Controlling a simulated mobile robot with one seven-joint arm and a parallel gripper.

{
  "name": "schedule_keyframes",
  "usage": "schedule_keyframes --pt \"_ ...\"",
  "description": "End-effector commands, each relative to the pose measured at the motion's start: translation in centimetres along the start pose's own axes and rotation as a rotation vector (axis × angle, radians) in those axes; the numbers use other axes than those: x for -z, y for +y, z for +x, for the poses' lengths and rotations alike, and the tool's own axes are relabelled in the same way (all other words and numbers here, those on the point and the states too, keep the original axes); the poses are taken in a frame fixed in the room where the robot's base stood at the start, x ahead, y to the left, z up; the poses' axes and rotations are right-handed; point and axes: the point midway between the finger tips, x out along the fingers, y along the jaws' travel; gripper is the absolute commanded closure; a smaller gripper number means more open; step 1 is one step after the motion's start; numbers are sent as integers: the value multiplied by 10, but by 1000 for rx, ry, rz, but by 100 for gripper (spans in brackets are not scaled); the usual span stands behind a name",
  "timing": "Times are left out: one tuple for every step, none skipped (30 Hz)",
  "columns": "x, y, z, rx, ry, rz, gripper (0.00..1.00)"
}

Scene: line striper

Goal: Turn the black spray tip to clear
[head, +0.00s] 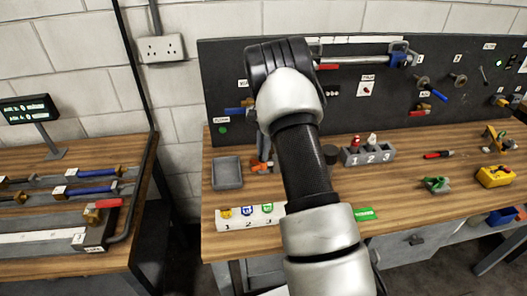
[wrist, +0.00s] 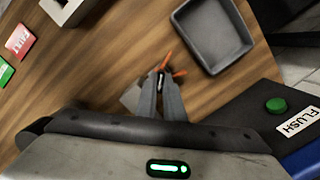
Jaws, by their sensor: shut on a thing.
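My gripper (wrist: 166,88) points down at the workbench in the wrist view, its two fingers close together. They are shut on a small dark piece, which looks like the black spray tip (wrist: 162,74). Orange prongs (wrist: 171,54) of a guard stick out around the fingertips. A grey block or stand (wrist: 134,97) shows just left of the fingers. In the head view the orange part (head: 262,167) shows beside my arm, just right of the grey tray. The fingers mostly hide the tip, and I cannot read which way it faces.
A grey empty tray (wrist: 212,34) lies close to the fingers. A green button (wrist: 276,105) with a FLUSH label (wrist: 299,121) is on the dark panel. A white numbered rack (head: 235,218) stands at the front edge; a grey numbered holder (head: 368,155) is right of my arm.

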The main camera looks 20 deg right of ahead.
Motion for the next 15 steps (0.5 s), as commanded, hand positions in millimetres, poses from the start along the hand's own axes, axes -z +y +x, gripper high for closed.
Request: schedule_keyframes --pt "-6 -3 3 1 -13 -6 100" --pt "-6 -3 3 1 -13 -5 100" --pt "-6 -3 3 2 -13 4 100" --pt "-7 -3 3 4 -13 21 100" --pt "-7 -3 3 7 -12 50 100" --pt "-7 -3 2 13 -12 108 100" --pt "-7 -3 2 19 -13 163 100" --pt "-7 -3 2 27 -12 226 100" --pt "-7 -3 2 37 -12 312 100" --pt "-7 -3 2 43 -12 376 100" --pt "-7 -3 2 51 -11 437 100" --pt "-7 -3 2 59 -11 513 100" --pt "-7 -3 2 65 -11 565 100" --pt "-7 -3 2 71 -11 609 100" --pt "-7 -3 2 77 -11 656 100"
